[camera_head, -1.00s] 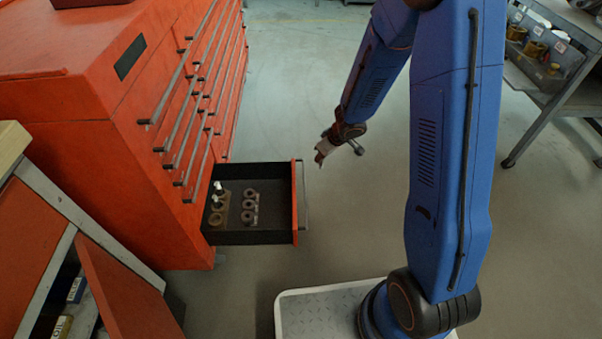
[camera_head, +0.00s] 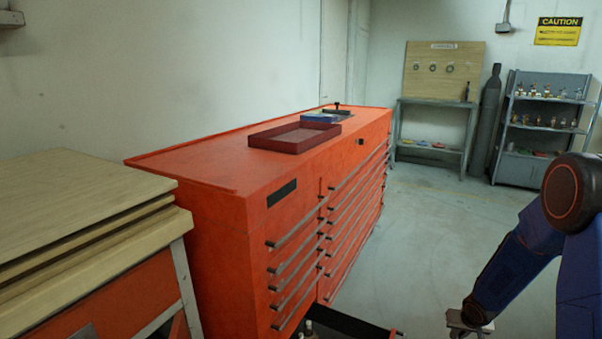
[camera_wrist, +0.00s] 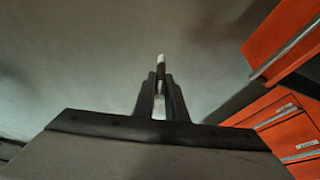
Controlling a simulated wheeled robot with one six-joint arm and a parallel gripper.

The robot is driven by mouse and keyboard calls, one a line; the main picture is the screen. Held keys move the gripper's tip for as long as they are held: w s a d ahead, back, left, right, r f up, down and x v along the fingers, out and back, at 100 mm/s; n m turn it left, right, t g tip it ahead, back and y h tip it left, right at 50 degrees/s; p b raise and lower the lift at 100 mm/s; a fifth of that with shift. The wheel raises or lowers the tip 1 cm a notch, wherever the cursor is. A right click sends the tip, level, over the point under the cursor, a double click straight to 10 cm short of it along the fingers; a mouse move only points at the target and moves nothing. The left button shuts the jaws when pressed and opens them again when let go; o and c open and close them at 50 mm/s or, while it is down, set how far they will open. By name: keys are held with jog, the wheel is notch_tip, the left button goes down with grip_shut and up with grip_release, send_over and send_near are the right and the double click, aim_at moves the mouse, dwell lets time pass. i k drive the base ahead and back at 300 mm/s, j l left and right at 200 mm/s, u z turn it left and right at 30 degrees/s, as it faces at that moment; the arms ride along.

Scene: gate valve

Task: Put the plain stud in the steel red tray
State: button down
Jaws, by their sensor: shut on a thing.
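My gripper (camera_wrist: 161,88) is shut on a slim stud (camera_wrist: 161,61), whose pale, whitish end sticks out past the fingertips in the wrist view. Its lower part is hidden between the fingers, so I cannot tell its full shape. In the head view the wrist end of my arm shows at the bottom right, and the stud cannot be made out there. The dark red tray (camera_head: 320,141) lies on top of the orange tool chest, up and to the left of my gripper. The tray's floor looks empty.
The orange tool chest (camera_head: 225,185) has several handled drawers; a low drawer (camera_head: 352,325) stands open. A blue item (camera_head: 322,117) lies behind the tray. A wooden-topped bench (camera_head: 75,205) is at left. Shelves (camera_head: 540,130) stand at back right. The floor between is clear.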

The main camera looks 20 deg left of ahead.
aim_at(298, 138)
jog(key=l+u, duration=0.3)
jog(key=l, duration=0.25)
jog(key=l+u, duration=0.3)
jog(key=l, duration=0.3)
jog(key=i+l+u, duration=0.45)
jog(key=l, duration=0.4)
jog(key=i+l+u, duration=0.25)
jog(key=l, duration=0.25)
jog(key=i+l+u, duration=0.25)
jog(key=l, duration=0.3)
jog(key=l+u, duration=0.2)
jog(key=l, duration=0.35)
jog(key=i+l+u, duration=0.25)
jog(key=l, duration=0.35)
jog(key=k+l+u, duration=0.2)
jog(key=l, duration=0.35)
jog(key=i, duration=0.1)
